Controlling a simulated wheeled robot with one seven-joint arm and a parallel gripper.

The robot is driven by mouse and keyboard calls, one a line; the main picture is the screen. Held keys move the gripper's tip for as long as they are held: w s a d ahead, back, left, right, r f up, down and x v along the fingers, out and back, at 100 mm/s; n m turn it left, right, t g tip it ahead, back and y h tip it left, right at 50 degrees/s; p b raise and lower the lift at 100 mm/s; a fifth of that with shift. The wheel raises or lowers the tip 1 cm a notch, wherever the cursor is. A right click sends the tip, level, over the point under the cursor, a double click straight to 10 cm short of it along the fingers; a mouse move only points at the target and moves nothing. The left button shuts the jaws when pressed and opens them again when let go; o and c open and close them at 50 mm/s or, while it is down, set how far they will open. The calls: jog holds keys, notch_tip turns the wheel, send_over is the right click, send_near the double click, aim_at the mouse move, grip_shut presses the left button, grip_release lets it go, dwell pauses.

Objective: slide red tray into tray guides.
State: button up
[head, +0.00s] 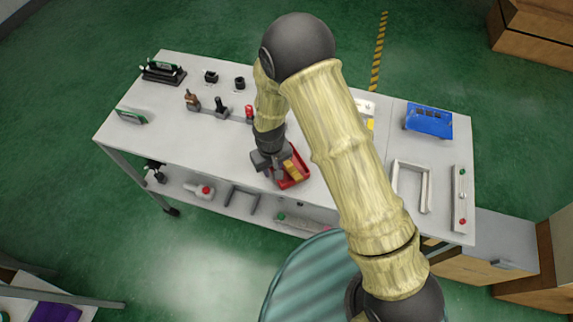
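The red tray (290,184) lies near the front edge of the white table, left of the middle. A yellow-brown block (294,170) shows inside it. My gripper (272,174) points down at the tray's left side and covers part of it. The fingers are small and dark, so I cannot tell whether they are closed on the tray wall. A pale U-shaped frame (396,176), which looks like the tray guides, lies on the right part of the table. My arm crosses between it and the tray and hides the table there.
A blue tray (428,121) sits at the back right. A white panel with green and red buttons (461,199) is at the right edge. Lever fixtures (221,107) stand at the back left. A lower shelf (240,200) holds several parts. The table's left front is clear.

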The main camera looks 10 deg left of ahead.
dwell(0.3)
grip_shut()
notch_tip(320, 180, up, 10)
jog(key=b, duration=0.1)
jog(key=shift+b, duration=0.35)
dwell(0.3)
jog(key=shift+d, duration=0.1)
dwell(0.5)
